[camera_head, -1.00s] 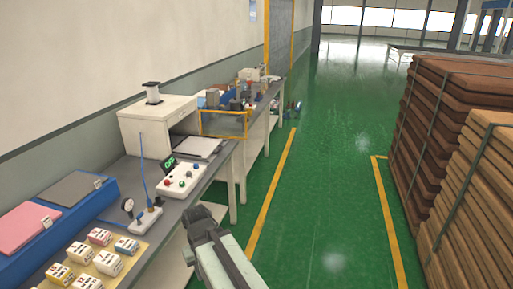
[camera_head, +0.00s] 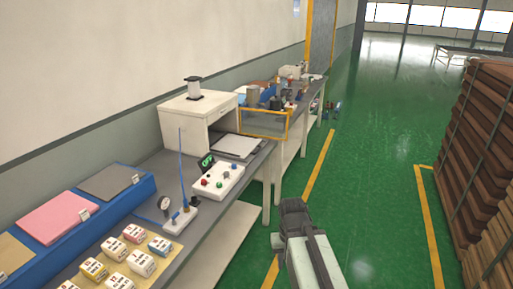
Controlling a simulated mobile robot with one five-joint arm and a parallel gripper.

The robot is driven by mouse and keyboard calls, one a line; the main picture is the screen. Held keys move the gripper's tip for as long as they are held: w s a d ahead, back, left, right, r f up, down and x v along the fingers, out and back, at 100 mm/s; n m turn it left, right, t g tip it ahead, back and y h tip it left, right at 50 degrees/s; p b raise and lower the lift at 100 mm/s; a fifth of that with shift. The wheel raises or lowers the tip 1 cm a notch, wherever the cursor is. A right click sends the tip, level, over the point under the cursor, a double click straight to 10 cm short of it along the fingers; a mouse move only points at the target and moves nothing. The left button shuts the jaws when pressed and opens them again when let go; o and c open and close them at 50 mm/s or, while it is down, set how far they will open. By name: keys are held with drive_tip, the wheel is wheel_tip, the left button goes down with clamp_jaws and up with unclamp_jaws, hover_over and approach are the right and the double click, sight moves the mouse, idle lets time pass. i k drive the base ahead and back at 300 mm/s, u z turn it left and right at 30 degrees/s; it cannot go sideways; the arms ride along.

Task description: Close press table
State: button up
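The press is a white box-shaped unit (camera_head: 194,122) with a short cylinder (camera_head: 193,88) on its top, standing against the wall on the grey bench. A flat, light plate with a grey top, which looks like the press table (camera_head: 236,146), sticks out in front of the press's opening towards the aisle. A white control box (camera_head: 217,181) with coloured buttons and a small lit green display (camera_head: 207,161) sits on the bench nearer to me. My arm shows at the bottom, right of the bench and apart from it. I can make out no gripper fingers.
A blue holder with coloured pads (camera_head: 60,218), several small labelled blocks (camera_head: 141,262) and a gauge on a small stand (camera_head: 178,215) lie on the near bench. A yellow-framed panel (camera_head: 264,124) stands beyond the press. Brown stacks (camera_head: 480,130) stand right; green floor (camera_head: 375,175) between is clear.

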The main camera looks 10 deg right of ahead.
sight(231, 143)
drive_tip(key=i, duration=0.85)
